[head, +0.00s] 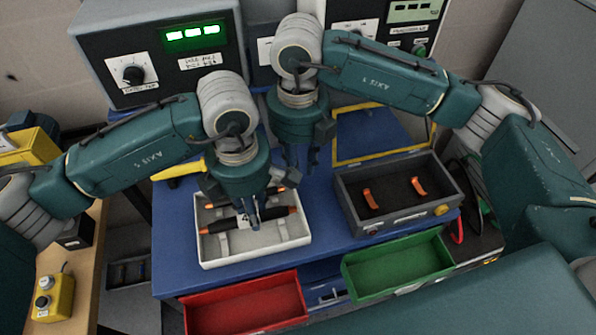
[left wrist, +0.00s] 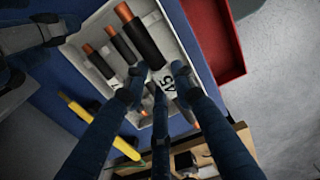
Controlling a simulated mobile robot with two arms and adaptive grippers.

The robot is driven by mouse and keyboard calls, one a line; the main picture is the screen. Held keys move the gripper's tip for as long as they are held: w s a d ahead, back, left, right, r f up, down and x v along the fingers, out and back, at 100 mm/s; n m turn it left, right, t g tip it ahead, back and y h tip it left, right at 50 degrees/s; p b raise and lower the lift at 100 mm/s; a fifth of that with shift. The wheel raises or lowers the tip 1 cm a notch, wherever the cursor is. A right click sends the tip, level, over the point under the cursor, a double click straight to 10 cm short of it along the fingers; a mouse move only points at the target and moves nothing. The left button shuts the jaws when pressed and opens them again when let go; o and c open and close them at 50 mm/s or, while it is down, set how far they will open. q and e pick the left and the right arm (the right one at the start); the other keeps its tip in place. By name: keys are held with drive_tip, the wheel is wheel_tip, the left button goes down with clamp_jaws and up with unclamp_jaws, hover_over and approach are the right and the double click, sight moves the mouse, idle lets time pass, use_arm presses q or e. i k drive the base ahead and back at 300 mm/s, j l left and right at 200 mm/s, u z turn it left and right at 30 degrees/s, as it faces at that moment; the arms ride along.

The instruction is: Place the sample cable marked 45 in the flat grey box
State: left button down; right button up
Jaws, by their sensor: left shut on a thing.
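The sample cable marked 45 (head: 275,215) is black with orange ends and a white label. It lies across the front of the white tray (head: 290,239), and I cannot tell if it is lifted clear. It also shows in the left wrist view (left wrist: 143,40), its 45 label between my fingers. My left gripper (head: 249,224) is shut on its middle, partly hiding the label. The flat grey box (head: 402,221) stands to the right, with two orange strips inside. My right gripper (head: 301,166) hangs above the blue table behind the tray; its finger gap is unclear.
Other black cables with orange ends (left wrist: 121,44) lie beside the held one in the tray. A red bin (head: 245,305) and a green bin (head: 398,264) are at the front. A yellow-edged blue panel (head: 375,135) lies behind the grey box. Instrument cases stand at the back.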

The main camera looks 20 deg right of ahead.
sight(395, 194)
drive_tip(key=k+l, duration=0.25)
drive_tip(key=l, duration=0.15)
drive_tip(key=k+l, duration=0.25)
drive_tip(key=l, duration=0.15)
drive_tip(key=k+l, duration=0.55)
drive_tip(key=l, duration=0.25)
